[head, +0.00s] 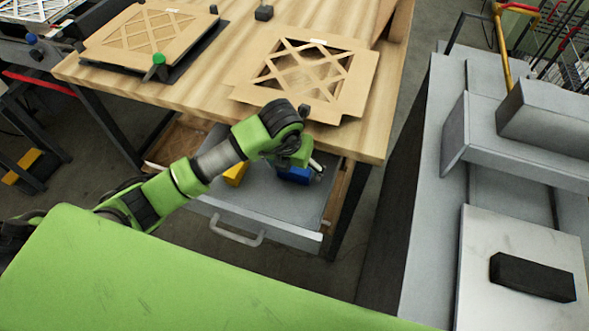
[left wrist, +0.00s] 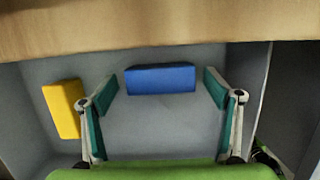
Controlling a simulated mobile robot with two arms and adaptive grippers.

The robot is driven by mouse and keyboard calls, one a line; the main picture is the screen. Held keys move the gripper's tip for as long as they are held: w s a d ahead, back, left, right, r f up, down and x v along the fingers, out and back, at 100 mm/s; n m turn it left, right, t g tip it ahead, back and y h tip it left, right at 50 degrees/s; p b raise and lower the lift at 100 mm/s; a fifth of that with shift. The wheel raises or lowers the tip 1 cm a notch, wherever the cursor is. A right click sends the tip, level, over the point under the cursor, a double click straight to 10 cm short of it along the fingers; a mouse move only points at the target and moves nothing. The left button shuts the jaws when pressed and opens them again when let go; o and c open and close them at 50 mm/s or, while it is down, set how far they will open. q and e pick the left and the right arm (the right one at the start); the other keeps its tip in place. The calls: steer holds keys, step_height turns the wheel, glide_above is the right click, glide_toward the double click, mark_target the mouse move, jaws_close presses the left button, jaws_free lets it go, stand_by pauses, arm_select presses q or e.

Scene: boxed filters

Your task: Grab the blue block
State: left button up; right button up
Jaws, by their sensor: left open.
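The blue block (head: 294,175) lies in the open grey drawer (head: 262,212) under the wooden table, partly hidden by my arm in the head view. In the left wrist view the blue block (left wrist: 161,79) lies on the drawer floor, crosswise between the two fingers near their tips. My left gripper (left wrist: 161,90) is open, with a finger on each side of the block and a gap at both ends. In the head view my left gripper (head: 305,172) reaches down into the drawer. My right gripper is not in view.
A yellow block (left wrist: 63,109) lies in the drawer left of the fingers. The wooden table (head: 217,83) overhangs the drawer's far side and holds cardboard-framed filters (head: 345,93). Grey metal equipment (head: 440,170) stands to the right.

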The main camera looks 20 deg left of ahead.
arm_select(q)
steer(key=c, duration=1.3)
steer(key=shift+o, duration=0.2)
steer(key=shift+r, duration=0.15)
